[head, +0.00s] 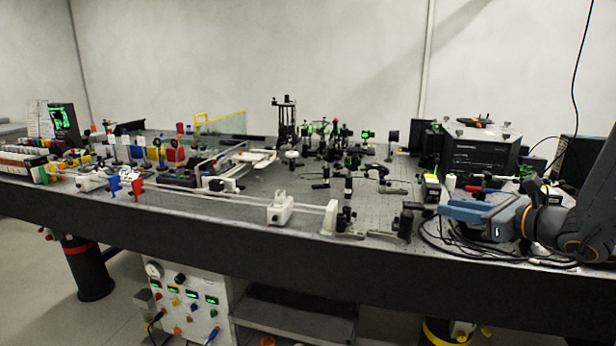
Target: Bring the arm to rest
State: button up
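My arm comes in from the right edge in the head view, over the right end of the optical bench (180,212). My gripper (462,210), with blue-grey fingers, points left and sits above or in front of a tangle of black cables (452,245). I see no object clearly held in it. The finger gap is seen at a slant, so I cannot tell how far it is open.
A black instrument box (482,152) stands behind the gripper. Several small optical mounts (340,140) crowd the bench middle. A white rail with a carriage (280,208) runs near the front edge. A control panel (187,303) stands under the bench.

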jog(key=s+a+f+n+g, duration=0.5)
jog(key=s+a+n, duration=0.1)
jog(key=s+a, duration=0.15)
jog(key=s+a+f+n+g, duration=0.5)
jog(key=s+a+n, duration=0.1)
jog(key=a, duration=0.3)
jog(key=s+f+n+g+h, duration=0.1)
jog(key=s+f+n+h, duration=0.1)
jog(key=s+n, duration=0.3)
jog(key=s+d+f+n+g+h, duration=0.1)
jog(key=s+n+h, duration=0.4)
jog(key=n, duration=0.6)
jog(key=shift+d+f+n+g, duration=0.25)
jog(key=shift+f+n+g, duration=0.15)
jog(key=shift+f, duration=0.2)
